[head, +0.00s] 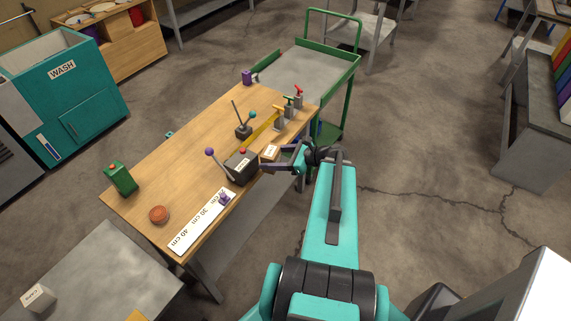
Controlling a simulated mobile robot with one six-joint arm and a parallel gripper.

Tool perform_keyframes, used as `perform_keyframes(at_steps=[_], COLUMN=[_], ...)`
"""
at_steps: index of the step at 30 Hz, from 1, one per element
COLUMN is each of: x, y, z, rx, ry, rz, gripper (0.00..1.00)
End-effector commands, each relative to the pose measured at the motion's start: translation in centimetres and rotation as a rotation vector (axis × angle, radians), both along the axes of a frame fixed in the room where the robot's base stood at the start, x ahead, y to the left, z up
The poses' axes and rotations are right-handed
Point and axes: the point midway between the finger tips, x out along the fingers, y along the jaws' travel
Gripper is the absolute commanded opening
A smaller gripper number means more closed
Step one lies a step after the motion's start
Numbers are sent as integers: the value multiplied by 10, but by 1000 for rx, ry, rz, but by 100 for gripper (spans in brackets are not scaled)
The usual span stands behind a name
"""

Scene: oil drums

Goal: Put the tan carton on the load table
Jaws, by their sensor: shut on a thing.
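The tan carton (269,152) is a small box with a pale label on its top, at the right edge of the wooden bench in the head view. My gripper (274,159) comes in from the right, its dark fingers on either side of the carton, and is shut on it. I cannot tell whether the carton touches the bench top. No table bears a readable "load" sign. A grey table (85,265) at lower left holds a pale labelled box (38,297) and part of a yellow thing (138,316).
The wooden bench (165,145) holds a dark lever box (241,166), another lever (243,131), several coloured-handle valves, a green box (121,179), a reddish-brown disc (158,214) and a ruler strip (202,222). A green cart (310,70) stands behind.

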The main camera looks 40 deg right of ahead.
Motion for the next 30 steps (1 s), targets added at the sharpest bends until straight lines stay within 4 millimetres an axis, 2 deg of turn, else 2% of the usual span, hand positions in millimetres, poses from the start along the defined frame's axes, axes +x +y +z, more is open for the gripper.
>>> perform_keyframes(at_steps=[3,15,24,30], x=[24,86,121,137], y=[24,109,183,237], z=[18,73,110,120], rx=[-3,-4,-3,-2], ry=[-1,-1,-4,-4], rz=[52,207,320,395], gripper=[28,28,28,28])
